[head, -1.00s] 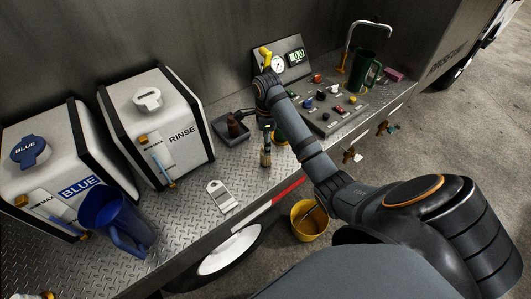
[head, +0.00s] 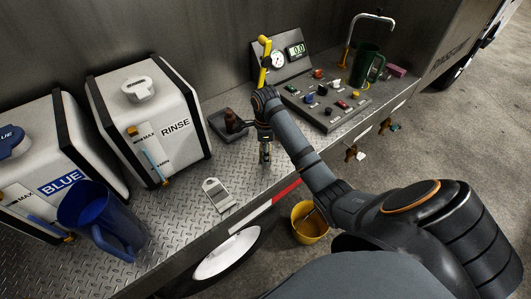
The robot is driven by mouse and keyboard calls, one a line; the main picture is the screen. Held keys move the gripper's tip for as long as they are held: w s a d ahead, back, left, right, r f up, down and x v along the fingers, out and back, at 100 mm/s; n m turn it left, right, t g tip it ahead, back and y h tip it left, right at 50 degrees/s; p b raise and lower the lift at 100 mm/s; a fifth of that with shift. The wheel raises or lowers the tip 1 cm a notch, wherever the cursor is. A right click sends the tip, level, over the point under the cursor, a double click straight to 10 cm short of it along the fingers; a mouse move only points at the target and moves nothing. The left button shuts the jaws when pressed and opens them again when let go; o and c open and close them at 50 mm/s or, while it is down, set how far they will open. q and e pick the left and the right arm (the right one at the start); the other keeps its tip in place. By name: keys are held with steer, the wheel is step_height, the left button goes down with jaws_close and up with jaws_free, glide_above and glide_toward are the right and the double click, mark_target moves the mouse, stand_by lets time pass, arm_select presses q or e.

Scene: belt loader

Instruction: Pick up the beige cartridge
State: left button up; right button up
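My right arm comes in from the right, and its gripper (head: 265,154) points down at the steel deck, right of the rinse container. The fingers are small and partly covered by the wrist, so I cannot tell whether they are open or shut. I cannot make out a beige cartridge clearly; it may be hidden behind the wrist or between the fingers. My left gripper is not in view.
The white rinse container (head: 150,110) and blue jug (head: 103,215) stand left. A white card-like tag (head: 217,194) lies near the deck edge. A button panel (head: 325,104), gauge (head: 278,59) and green mug (head: 366,65) are behind and right.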

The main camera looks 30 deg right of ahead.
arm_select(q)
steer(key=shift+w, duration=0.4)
arm_select(e)
steer(key=c, duration=1)
steer(key=r+p, duration=0.1)
steer(key=r, duration=0.1)
steer(key=r+p, duration=0.1)
steer(key=r, duration=0.1)
steer(key=shift+s+d+r, duration=0.1)
steer(key=shift+s+r, duration=0.1)
steer(key=shift+r, duration=0.05)
arm_select(q)
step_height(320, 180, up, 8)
steer(key=p, duration=0.6)
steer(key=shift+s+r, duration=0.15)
arm_select(e)
steer(key=s+d+r, duration=0.2)
steer(key=s+r, duration=0.6)
steer(key=s, duration=0.5)
steer(key=shift+s+d+r, duration=0.15)
steer(key=shift+d+r, duration=0.1)
steer(key=shift+d, duration=0.05)
